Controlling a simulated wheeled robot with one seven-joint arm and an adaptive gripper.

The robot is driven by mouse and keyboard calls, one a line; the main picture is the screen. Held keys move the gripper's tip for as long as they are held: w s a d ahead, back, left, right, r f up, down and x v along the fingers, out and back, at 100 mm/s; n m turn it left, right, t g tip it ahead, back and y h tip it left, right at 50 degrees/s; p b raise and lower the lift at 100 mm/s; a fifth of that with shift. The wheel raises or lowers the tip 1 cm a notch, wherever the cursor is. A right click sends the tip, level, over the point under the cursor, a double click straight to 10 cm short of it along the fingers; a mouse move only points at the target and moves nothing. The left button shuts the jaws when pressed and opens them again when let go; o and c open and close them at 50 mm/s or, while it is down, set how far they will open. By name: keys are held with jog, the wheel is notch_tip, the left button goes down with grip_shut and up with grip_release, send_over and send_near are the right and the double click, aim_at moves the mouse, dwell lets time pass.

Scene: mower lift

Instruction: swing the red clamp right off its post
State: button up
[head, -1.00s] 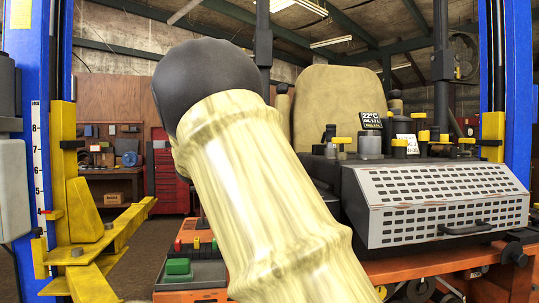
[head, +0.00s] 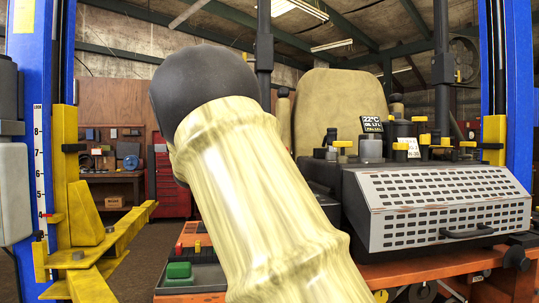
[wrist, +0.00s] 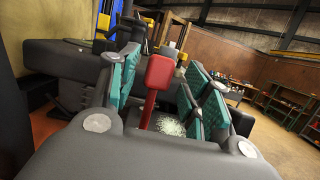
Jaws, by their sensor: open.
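In the wrist view, a red clamp (wrist: 157,77) stands upright as a broad red head on a narrower red stem. My gripper (wrist: 164,72) is open, with one teal-padded finger on each side of the clamp. A gap shows between the clamp and each pad. A grey cylinder end (wrist: 173,53) shows just behind the clamp's top; I cannot tell whether it is the post. A whitish crusty patch (wrist: 174,125) lies right of the clamp's stem. In the head view, my arm hides the clamp and my gripper.
The mower's grey slotted hood (head: 445,205) and tan seat (head: 325,110) are right of my arm. A blue lift column (head: 52,60) with a yellow arm (head: 115,237) stands left. A tray with a green block (head: 179,270) sits low beside my arm. Dark machine parts crowd the gripper's left.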

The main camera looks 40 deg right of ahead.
jog(key=v, duration=1.1)
jog(key=shift+a+f, duration=0.1)
jog(key=shift+f, duration=0.05)
